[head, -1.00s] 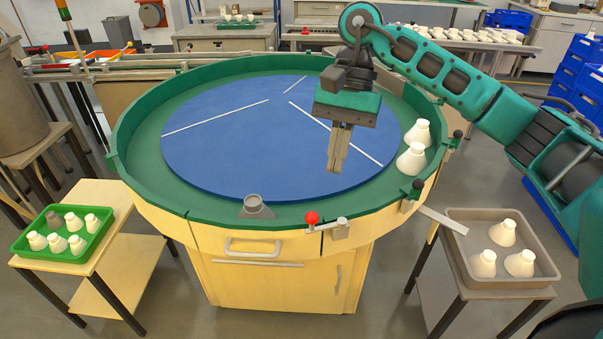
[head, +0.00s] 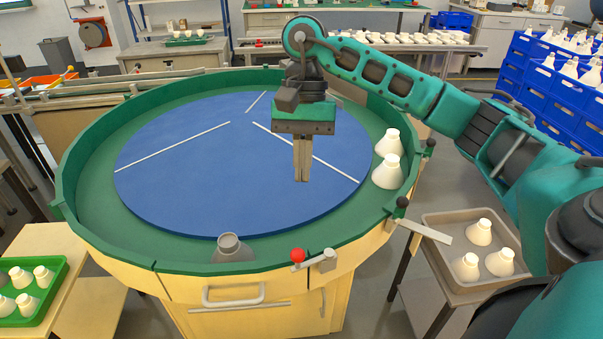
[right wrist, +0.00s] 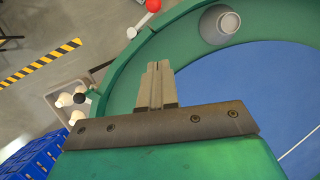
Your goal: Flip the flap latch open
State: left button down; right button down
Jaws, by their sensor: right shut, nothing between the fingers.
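The latch on the front rim of the round table has a red ball knob (head: 298,255) on a metal arm that runs right to a small metal block (head: 325,260). The arm lies roughly level along the rim. My right gripper (head: 301,180) is shut and empty, pointing down over the blue disc, behind the knob and apart from it. In the right wrist view the closed fingers (right wrist: 155,67) show, with the red knob (right wrist: 153,5) at the top edge. My left gripper is not in view.
Two white bulbs (head: 387,172) stand on the green rim at right, near a black knob (head: 403,202). A grey plate (head: 425,230) slopes toward a grey tray (head: 440,250) with bulbs. A green tray (head: 58,282) is at left.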

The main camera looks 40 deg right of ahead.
jog(key=shift+s+a+f+p, duration=0.1)
jog(key=shift+s+a+f, duration=0.65)
jog(key=shift+f, duration=0.6)
jog(key=shift+s+a+f+p, duration=0.1)
jog(key=shift+s+a+f, duration=0.6)
jog(key=shift+f, duration=0.6)
jog(key=shift+s+a+f+p, duration=0.1)
jog(key=shift+s+a+f, duration=0.6)
jog(key=shift+f, duration=0.65)
jog(key=shift+s+d, duration=0.15)
